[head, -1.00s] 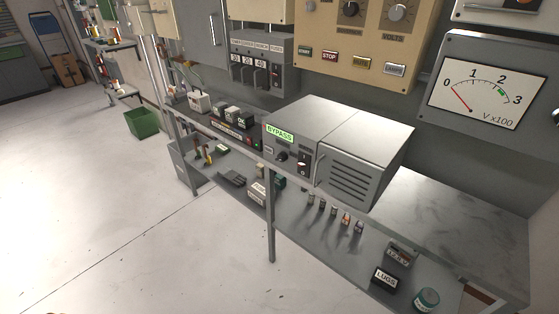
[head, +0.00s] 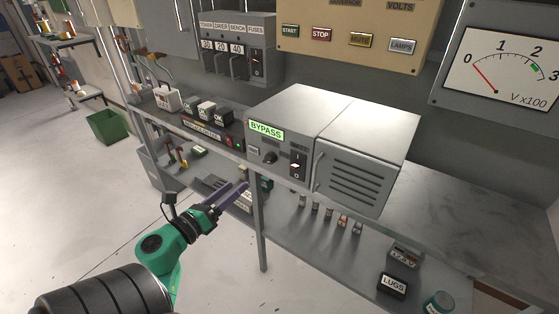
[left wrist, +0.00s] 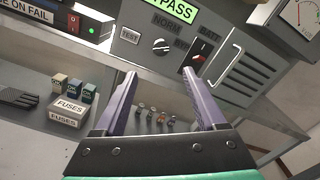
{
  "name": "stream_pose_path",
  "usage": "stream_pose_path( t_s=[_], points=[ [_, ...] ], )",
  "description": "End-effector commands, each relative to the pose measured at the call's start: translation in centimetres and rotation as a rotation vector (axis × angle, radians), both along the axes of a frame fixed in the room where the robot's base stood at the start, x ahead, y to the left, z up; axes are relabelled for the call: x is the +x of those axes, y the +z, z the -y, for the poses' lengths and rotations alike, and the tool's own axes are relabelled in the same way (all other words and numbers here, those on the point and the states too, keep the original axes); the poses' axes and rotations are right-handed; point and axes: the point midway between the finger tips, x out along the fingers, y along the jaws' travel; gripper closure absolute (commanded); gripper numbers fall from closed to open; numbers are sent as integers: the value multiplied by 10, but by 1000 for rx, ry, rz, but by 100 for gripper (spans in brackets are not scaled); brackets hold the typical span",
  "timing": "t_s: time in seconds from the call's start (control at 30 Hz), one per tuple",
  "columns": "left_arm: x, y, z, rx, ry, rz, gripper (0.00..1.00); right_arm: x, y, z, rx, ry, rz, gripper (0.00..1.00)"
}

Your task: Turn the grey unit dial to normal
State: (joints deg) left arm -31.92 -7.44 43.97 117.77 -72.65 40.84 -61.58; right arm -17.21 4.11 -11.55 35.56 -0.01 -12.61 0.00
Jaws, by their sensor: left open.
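The grey unit (head: 330,140) stands on the bench with a lit green BYPASS display (head: 266,130) on its front. Its dial (head: 269,157) is a small dark knob below the display, left of a rocker switch (head: 296,165). In the left wrist view the dial (left wrist: 161,46) has a pale pointer line, with NORM lettered above it and TEST to its left. My left gripper (head: 243,188) is open and empty, in front of the bench and below and left of the dial. Its two purple fingers (left wrist: 160,100) point toward the unit, apart from it. My right gripper is not in view.
A metal handle (left wrist: 226,62) sits right of the switch. Below the bench top, a lower shelf (head: 325,250) holds a LUGS box (head: 392,284) and a FUSES box (left wrist: 66,110). A bench leg (head: 261,225) stands near my gripper.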

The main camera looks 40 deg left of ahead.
Motion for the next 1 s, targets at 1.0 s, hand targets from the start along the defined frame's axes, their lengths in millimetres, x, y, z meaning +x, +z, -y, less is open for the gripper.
stream_pose_path(
  t_s=[1.0],
  points=[
    [140, 0, -3, -12, 1, 2, 65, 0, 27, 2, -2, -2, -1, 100]
  ],
)
